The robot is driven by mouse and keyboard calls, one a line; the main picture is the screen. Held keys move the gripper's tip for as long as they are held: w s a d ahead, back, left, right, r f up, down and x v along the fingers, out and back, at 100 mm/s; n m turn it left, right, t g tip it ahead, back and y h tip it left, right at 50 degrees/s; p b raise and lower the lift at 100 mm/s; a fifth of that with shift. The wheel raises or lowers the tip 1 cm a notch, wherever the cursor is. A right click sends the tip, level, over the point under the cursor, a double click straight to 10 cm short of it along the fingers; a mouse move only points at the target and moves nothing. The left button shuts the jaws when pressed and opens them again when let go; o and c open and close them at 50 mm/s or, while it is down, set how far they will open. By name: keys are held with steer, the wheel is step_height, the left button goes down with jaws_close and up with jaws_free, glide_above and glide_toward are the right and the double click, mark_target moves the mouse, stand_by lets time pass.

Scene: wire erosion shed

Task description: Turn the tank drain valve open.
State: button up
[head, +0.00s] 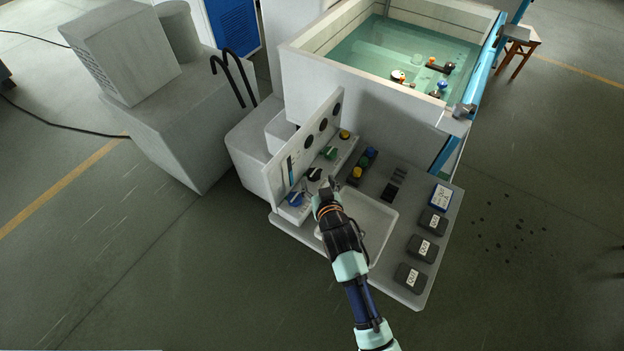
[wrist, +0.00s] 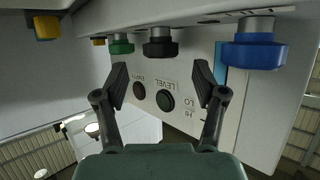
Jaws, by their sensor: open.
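A row of coloured knobs runs along the upright control panel: blue (head: 295,199), black (head: 314,174), green (head: 328,153) and yellow (head: 344,134). I cannot read which one is the tank drain valve. My gripper (head: 328,184) is close to the panel, near the black knob. In the wrist view my gripper (wrist: 160,76) is open and empty. The black knob (wrist: 160,44) shows just above and between its fingers, apart from them. The blue knob (wrist: 254,52) is to the right, the green knob (wrist: 120,44) to the left.
Panel lettering is upside down in the wrist view, with "LEVEL" near two dark round gauges (wrist: 165,100). A shallow tray (head: 375,222) lies under my arm. Several dark labelled boxes (head: 421,248) line the bench's right edge. The water tank (head: 345,88) stands behind.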

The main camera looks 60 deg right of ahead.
mark_target(314, 176)
steer(key=x, duration=0.3)
steer(key=shift+w+d+f, duration=0.2)
steer(key=shift+w+d, duration=0.05)
steer(key=c, duration=1.1)
steer(key=shift+c, duration=0.2)
